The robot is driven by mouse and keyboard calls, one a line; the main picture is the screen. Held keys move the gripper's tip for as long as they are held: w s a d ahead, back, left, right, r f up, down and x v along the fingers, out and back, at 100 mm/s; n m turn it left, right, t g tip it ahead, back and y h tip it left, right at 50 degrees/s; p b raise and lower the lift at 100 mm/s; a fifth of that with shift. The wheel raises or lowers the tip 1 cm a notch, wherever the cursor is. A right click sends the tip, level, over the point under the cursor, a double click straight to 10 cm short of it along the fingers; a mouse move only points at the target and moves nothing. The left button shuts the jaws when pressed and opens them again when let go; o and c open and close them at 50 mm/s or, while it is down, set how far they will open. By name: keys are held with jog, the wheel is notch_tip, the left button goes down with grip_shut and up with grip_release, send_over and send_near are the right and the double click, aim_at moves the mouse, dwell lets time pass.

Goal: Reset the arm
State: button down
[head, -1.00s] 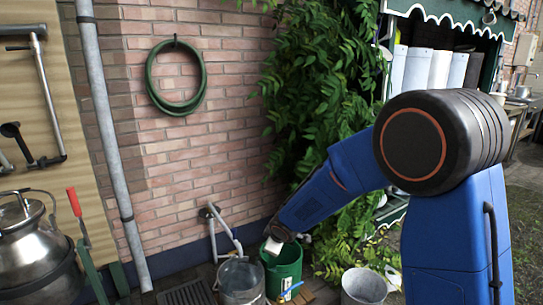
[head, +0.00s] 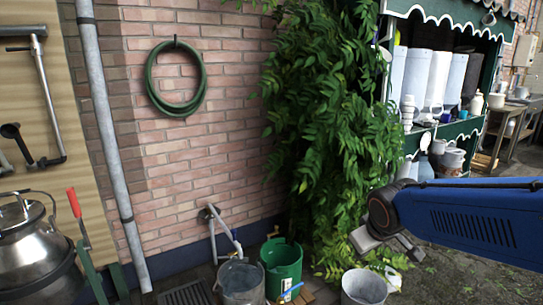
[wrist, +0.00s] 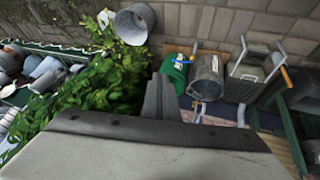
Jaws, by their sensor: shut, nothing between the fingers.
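My blue arm reaches in from the right edge in the head view. My gripper (head: 388,244) is at its left end, in front of the leafy climber and above the ground. In the wrist view the gripper (wrist: 160,98) points out over the paving, with its fingers together and nothing between them. The green bucket (head: 282,268) and a grey metal bucket (head: 241,283) stand on the ground to its left, apart from it. Another grey bucket (head: 363,288) stands below it.
A green climber (head: 325,140) covers the wall's right part. A shelf unit with a scalloped awning (head: 450,18) holds white containers behind my arm. A steel churn (head: 30,250) stands at far left. A hose (head: 176,78) hangs on the brick wall. Paving at lower right is clear.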

jog(key=s+d+m, duration=0.2)
jog(key=s, duration=0.8)
jog(key=s+d+m+g, duration=0.1)
jog(key=s+d+m, duration=0.1)
jog(key=s, duration=0.7)
jog(key=shift+s+d+r+m+y, duration=0.2)
jog(key=shift+s+r+m+y, duration=0.1)
jog(key=shift+s+m, duration=0.1)
